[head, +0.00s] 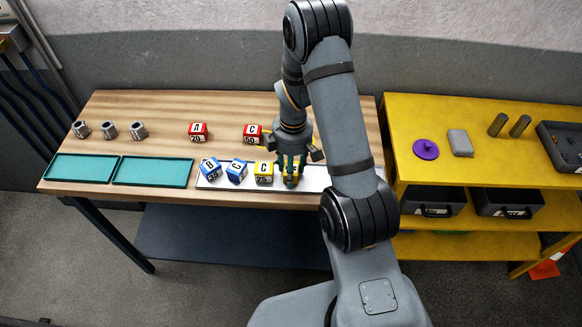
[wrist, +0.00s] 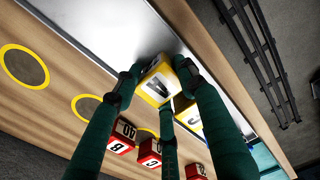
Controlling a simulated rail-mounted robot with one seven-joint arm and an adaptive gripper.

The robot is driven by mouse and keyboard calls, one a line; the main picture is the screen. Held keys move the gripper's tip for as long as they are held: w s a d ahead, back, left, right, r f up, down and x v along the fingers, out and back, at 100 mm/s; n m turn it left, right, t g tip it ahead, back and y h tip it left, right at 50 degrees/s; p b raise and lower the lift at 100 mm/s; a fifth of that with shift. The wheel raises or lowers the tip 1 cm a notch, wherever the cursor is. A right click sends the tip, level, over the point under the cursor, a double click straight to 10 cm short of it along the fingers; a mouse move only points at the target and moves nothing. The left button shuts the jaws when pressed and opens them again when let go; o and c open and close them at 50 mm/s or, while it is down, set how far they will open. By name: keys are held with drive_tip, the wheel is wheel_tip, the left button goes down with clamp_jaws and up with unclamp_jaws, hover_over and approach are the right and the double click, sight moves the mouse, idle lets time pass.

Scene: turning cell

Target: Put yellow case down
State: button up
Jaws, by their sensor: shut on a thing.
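My gripper (head: 290,181) is shut on a yellow case (wrist: 158,84), with its green fingers around the case. In the head view the fingers and arm hide most of this case. It is low over the right part of a pale metal strip (head: 313,183) along the bench's front edge; I cannot tell whether it touches. Another yellow case (head: 264,173), marked C, stands on the strip just left of the gripper. It also shows close behind the held case in the wrist view (wrist: 187,114).
Two blue cases (head: 210,167) (head: 237,171) stand farther left on the strip. Red cases (head: 198,132) (head: 252,133) stand behind. Yellow rings (wrist: 24,66) mark the wooden bench. Teal trays (head: 153,171) lie left. A yellow shelf unit (head: 397,133) stands right.

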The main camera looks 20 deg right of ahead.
drive_tip(key=shift+f+b, duration=0.2)
drive_tip(key=shift+b, duration=0.1)
drive_tip(key=o, duration=1.4)
drive_tip(key=shift+r, duration=0.1)
wheel_tip(320, 180, up, 12)
drive_tip(key=shift+d+r, duration=0.15)
